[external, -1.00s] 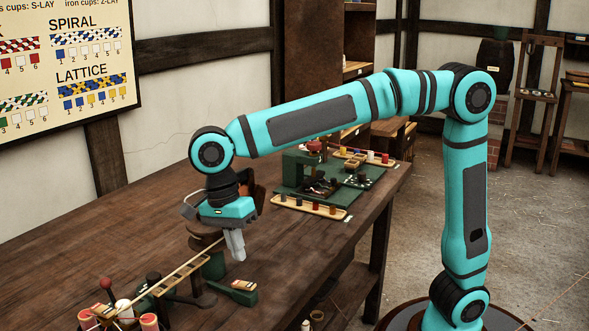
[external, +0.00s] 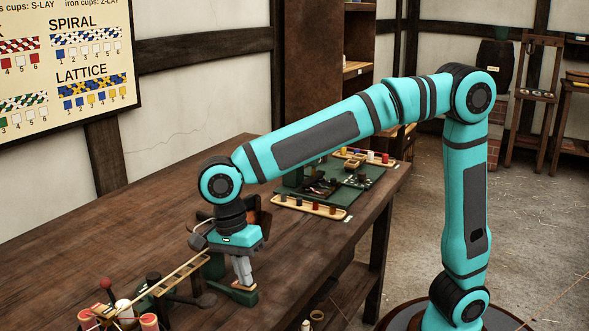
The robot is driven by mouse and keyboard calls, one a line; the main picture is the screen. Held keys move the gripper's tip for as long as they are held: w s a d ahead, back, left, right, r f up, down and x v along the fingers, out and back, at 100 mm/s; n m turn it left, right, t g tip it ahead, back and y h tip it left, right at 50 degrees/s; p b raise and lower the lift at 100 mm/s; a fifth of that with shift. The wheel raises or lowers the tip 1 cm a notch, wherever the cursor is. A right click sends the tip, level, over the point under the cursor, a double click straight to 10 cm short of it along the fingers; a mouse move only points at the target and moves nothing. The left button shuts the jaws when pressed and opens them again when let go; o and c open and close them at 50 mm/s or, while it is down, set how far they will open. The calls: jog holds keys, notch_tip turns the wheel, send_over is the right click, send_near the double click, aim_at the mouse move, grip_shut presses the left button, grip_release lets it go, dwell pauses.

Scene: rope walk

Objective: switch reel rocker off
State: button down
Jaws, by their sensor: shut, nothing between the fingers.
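The reel rocker (external: 238,288) sits on a small green switch base (external: 238,296) near the table's front edge. My gripper (external: 246,284) is shut and empty, pointing down, with its fingertips at the rocker. Whether the tips touch the rocker, and which way it is tilted, I cannot tell. The fingers partly cover the rocker and its label. The reel stand beside it is mostly hidden behind my gripper.
A tray with several pegs (external: 312,207) and a green mat (external: 358,190) lie farther back.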

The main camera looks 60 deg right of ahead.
aim_at(236, 283)
jog(key=shift+s+f+t, duration=0.35)
jog(key=shift+s+t, duration=0.1)
jog(key=shift+t, duration=0.15)
jog(key=shift+f, duration=0.1)
jog(key=shift+w+f, duration=0.1)
jog(key=shift+w, duration=0.05)
jog(key=shift+w+d, duration=0.15)
jog(key=shift+w, duration=0.6)
notch_tip(236, 283, up, 15)
jog(key=w, duration=0.1)
jog(key=shift+w, duration=0.2)
